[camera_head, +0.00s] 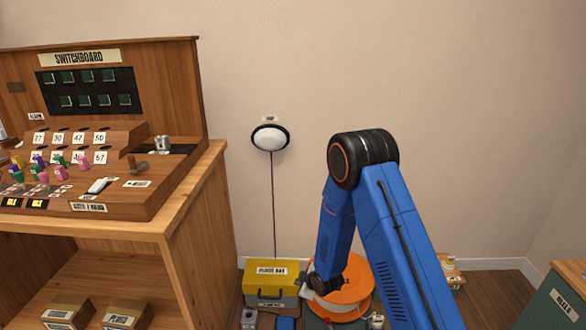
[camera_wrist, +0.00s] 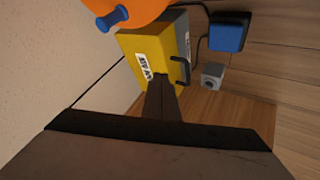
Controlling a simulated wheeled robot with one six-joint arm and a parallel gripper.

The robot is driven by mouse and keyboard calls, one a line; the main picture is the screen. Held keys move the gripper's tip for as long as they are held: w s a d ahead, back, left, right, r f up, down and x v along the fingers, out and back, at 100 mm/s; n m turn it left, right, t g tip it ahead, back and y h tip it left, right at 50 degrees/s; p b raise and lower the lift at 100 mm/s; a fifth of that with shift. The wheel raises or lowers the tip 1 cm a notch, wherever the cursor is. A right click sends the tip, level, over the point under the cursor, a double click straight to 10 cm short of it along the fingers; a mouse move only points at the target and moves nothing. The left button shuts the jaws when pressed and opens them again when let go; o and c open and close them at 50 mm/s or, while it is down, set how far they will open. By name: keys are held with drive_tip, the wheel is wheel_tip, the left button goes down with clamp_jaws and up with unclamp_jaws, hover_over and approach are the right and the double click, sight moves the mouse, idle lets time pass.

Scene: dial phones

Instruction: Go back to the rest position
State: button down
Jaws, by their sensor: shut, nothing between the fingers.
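My gripper (camera_wrist: 162,84) shows in the wrist view as a dark pair of fingers pressed together, with nothing between them. It points toward a yellow and grey box (camera_wrist: 142,42) with a white label and a dark handle. I cannot tell whether the fingertips touch the box. In the head view my blue arm reaches up from the lower right, bends at a black joint and comes down toward the floor. There the wrist end is by an orange reel, and the fingers are not clearly seen.
The yellow box (camera_head: 272,275) stands on the floor by the wall, left of the orange reel (camera_head: 352,280). A wooden switchboard desk (camera_head: 150,235) fills the left. A blue block (camera_wrist: 228,36) and a grey block (camera_wrist: 212,75) lie near the box. A green cabinet (camera_head: 560,300) stands far right.

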drive_tip(key=s+d+r+m+h, duration=0.1)
drive_tip(key=s+d+r+m, duration=0.15)
drive_tip(key=d+r, duration=0.6)
drive_tip(key=s+d+r+m+h, duration=0.1)
drive_tip(key=s+d+r+m, duration=0.2)
drive_tip(key=r, duration=1)
drive_tip(key=s+d+r+m+h, duration=0.15)
drive_tip(key=s+d+r, duration=0.4)
drive_tip(key=r, duration=0.55)
drive_tip(key=s+d+r+m+g, duration=0.1)
drive_tip(key=s+d+r+m, duration=0.15)
drive_tip(key=s+r, duration=0.35)
drive_tip(key=s+d+r+m, duration=0.1)
drive_tip(key=s+d+r, duration=0.25)
drive_tip(key=s, duration=0.35)
drive_tip(key=s+d+r+m, duration=0.1)
drive_tip(key=s+m, duration=0.1)
drive_tip(key=s, duration=0.7)
drive_tip(key=s+d+r+m+g, duration=0.1)
drive_tip(key=s+d+r+m, duration=0.1)
drive_tip(key=s, duration=0.8)
drive_tip(key=shift+d+r+h, duration=0.2)
drive_tip(key=shift+d+h, duration=0.1)
drive_tip(key=shift+h, duration=0.05)
drive_tip(key=shift+d, duration=0.1)
